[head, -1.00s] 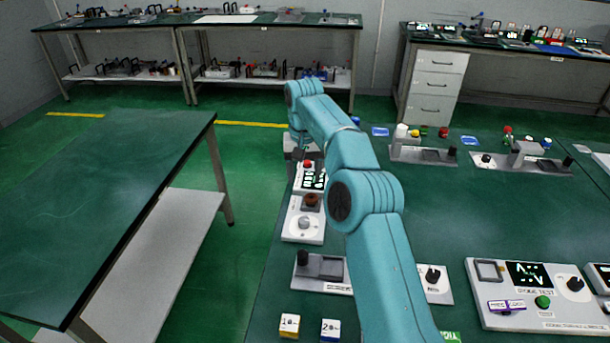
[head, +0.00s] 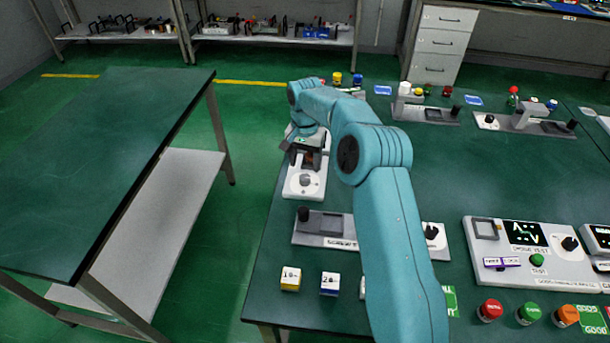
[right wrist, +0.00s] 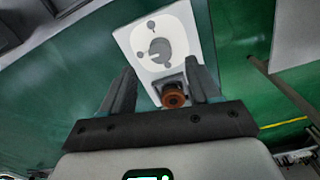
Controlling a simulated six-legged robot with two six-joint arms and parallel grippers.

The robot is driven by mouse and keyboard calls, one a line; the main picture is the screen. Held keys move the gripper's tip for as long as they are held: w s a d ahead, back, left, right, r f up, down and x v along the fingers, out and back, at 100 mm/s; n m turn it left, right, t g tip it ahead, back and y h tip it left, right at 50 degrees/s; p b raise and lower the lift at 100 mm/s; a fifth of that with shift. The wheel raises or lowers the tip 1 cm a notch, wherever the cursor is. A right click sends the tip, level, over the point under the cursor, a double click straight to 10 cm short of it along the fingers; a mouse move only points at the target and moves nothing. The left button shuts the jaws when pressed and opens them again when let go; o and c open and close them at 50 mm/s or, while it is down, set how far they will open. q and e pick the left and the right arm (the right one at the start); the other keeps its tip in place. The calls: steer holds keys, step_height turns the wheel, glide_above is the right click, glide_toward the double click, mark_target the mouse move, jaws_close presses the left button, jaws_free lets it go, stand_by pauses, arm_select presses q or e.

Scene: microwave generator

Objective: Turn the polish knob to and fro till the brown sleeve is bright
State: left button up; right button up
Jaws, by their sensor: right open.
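A white polishing panel (head: 291,190) stands near the left edge of the green table. It carries a round grey knob (head: 306,181), also seen in the right wrist view (right wrist: 159,48). Behind the knob, a brown sleeve (head: 310,157) sits at a dark holder, partly hidden by my gripper. My right gripper (head: 308,152) is open above the panel's far end. In the right wrist view the sleeve (right wrist: 173,98) lies between the spread fingers, nearer the right-hand one; I cannot tell whether they touch. The knob is beyond the fingertips, clear of them. My left gripper is not in view.
A grey fixture with a black knob (head: 320,226) lies in front of the panel. A yellow-and-white block (head: 291,279) and a blue-and-white block (head: 330,284) stand near the front edge. My right arm crosses the table.

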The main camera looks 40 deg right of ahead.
mark_target(305, 177)
step_height(305, 177, down, 6)
steer(key=shift+r, duration=0.1)
steer(key=c, duration=1)
